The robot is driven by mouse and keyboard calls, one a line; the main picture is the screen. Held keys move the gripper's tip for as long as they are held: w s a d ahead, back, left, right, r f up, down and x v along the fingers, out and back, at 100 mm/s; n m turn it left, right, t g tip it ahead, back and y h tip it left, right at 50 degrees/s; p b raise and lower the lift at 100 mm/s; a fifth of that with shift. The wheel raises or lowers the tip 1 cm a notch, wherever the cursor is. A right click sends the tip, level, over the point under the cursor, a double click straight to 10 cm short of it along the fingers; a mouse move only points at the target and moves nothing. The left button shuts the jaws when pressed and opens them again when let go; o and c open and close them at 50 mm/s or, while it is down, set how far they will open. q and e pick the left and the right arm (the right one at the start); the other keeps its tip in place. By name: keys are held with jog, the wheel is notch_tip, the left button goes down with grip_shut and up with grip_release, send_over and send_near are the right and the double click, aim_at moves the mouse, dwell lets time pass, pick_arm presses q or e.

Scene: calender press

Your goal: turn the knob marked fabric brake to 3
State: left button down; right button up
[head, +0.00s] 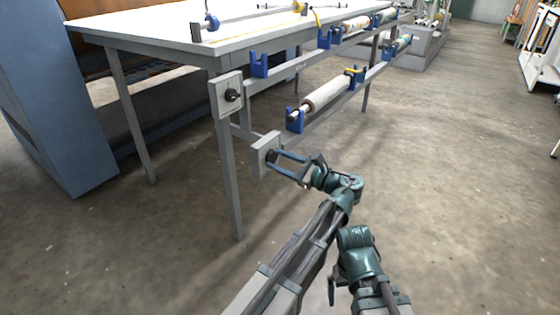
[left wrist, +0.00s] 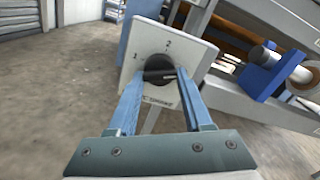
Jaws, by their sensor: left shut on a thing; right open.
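A pale square panel (left wrist: 200,55) with a round black knob (left wrist: 157,68) fills the middle of the left wrist view. The marks 1 and 2 show beside the knob; other marks are hidden. The label below is partly covered by the fingers and hard to read. My left gripper (left wrist: 158,78) has its two blue fingers shut on the knob's bar, one on each side. In the head view my left gripper (head: 273,158) reaches the lower panel (head: 261,160) beside the table. My right gripper (head: 332,290) is open and empty, low at the bottom, mostly hidden by its arm.
A white table (head: 150,25) stands behind. Rollers (head: 328,93) in blue holders (head: 295,120) lie along the rails to the right.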

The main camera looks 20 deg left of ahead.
pick_arm(q)
jog(key=shift+m, duration=1.6)
jog(key=shift+c, duration=1.6)
grip_release()
